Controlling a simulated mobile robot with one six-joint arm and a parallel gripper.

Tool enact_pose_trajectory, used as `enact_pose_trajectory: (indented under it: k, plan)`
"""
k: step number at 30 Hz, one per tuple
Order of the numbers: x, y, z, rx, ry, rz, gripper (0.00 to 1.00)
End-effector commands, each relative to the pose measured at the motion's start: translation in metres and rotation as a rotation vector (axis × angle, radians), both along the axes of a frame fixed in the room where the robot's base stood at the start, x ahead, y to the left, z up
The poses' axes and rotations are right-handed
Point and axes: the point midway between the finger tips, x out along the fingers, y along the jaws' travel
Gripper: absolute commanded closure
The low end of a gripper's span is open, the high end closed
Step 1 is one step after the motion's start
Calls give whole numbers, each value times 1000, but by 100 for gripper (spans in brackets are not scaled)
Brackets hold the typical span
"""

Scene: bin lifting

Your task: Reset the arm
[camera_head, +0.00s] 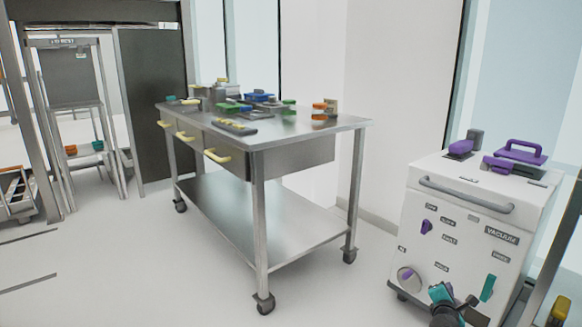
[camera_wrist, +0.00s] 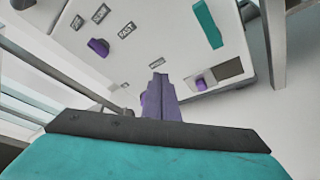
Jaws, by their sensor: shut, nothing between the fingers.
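My gripper (camera_wrist: 160,98) shows in the wrist view as a narrow purple-grey pair of fingers beyond a dark bar and a teal body. The fingers are together with nothing between them. They point toward the white front panel of the vacuum machine (camera_wrist: 130,60); I cannot tell the exact gap. In the head view, the white vacuum machine (camera_head: 440,205) stands at the right. Dark and teal parts at its lower front, at the picture's bottom edge, look like my arm, but its fingertips cannot be made out there.
The machine has a grey front handle (camera_head: 465,195), a purple knob (camera_wrist: 98,47) and a teal lever (camera_wrist: 207,24). A wheeled steel table (camera_head: 310,130) with several small items stands centre-left. A tall metal frame (camera_head: 108,130) is at the left. Floor between table and machine is clear.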

Motion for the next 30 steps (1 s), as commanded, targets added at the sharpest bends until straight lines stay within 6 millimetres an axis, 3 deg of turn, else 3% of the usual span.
enact_pose_trajectory:
  k: [2,16,30]
  plan:
    - [4,15,9,8,15,20,100]
    - [11,90,6,101,86,88,100]
    - [-14,154,-9,282,170,36,100]
